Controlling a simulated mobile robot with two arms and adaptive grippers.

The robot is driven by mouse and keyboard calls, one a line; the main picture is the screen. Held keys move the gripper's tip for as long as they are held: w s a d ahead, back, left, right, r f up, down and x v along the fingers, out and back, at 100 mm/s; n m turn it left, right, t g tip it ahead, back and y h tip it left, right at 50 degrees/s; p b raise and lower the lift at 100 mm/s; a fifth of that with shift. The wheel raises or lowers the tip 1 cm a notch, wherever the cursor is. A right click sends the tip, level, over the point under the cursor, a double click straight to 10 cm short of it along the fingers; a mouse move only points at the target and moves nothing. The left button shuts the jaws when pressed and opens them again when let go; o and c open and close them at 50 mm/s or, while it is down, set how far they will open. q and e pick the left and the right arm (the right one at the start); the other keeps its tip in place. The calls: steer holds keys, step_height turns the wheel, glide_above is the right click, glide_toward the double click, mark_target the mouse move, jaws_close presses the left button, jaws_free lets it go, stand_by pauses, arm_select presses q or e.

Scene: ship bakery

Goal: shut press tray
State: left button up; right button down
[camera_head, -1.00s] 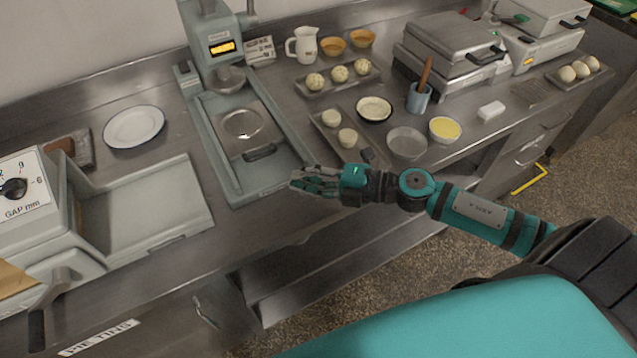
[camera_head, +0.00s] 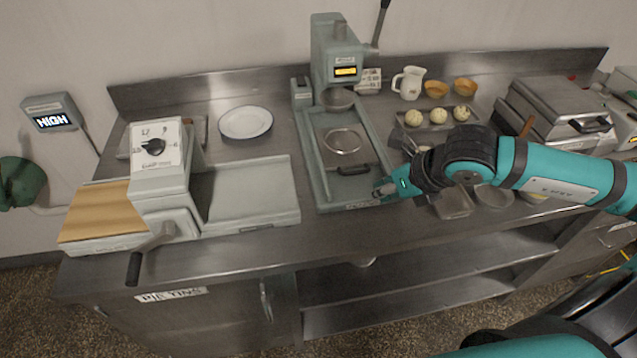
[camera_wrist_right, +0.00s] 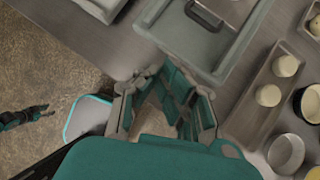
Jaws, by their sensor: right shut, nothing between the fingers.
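The press (camera_head: 338,62) stands at the back of the counter with its round head above a long grey base. The press tray (camera_head: 322,152), a flat metal plate with a round disc and a dark front handle (camera_head: 354,170), sits on the base, out in front of the head. My right gripper (camera_head: 383,190) is shut and empty at the base's front right corner, apart from the handle. In the wrist view the right gripper (camera_wrist_right: 168,82) is below the base's front edge, with the handle (camera_wrist_right: 204,16) at the top. My left gripper (camera_wrist_right: 38,113) seems to show small over the floor.
A sheeter (camera_head: 160,180) with a dial and crank stands left of the press. A white plate (camera_head: 246,122) lies behind it. Right of the press are a tray of dough balls (camera_head: 437,118), a jug (camera_head: 408,84) and a hinged metal grill (camera_head: 560,108).

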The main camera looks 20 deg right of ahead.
steer(key=shift+t+h, duration=0.4)
steer(key=shift+h, duration=0.2)
steer(key=w+f+p, duration=0.1)
steer(key=w+f, duration=0.1)
steer(key=w+f+p, duration=0.1)
steer(key=w, duration=0.1)
steer(key=w+f+p, duration=0.1)
steer(key=w+f, duration=0.1)
steer(key=shift+w+d+f, duration=0.3)
steer(key=shift+w+f, duration=0.05)
steer(key=w, duration=0.1)
steer(key=w+f+p, duration=0.1)
steer(key=w, duration=0.1)
steer(key=shift+a+f+p, duration=0.25)
steer(key=shift+f+p, duration=0.05)
steer(key=shift+p, duration=0.05)
steer(key=shift+w+f, duration=0.35)
steer(key=shift+w, duration=0.2)
arm_select(q)
steer(key=r, duration=0.5)
steer(key=shift+w+d+r, duration=0.1)
steer(key=shift+w+d, duration=0.2)
steer(key=shift+d, duration=0.05)
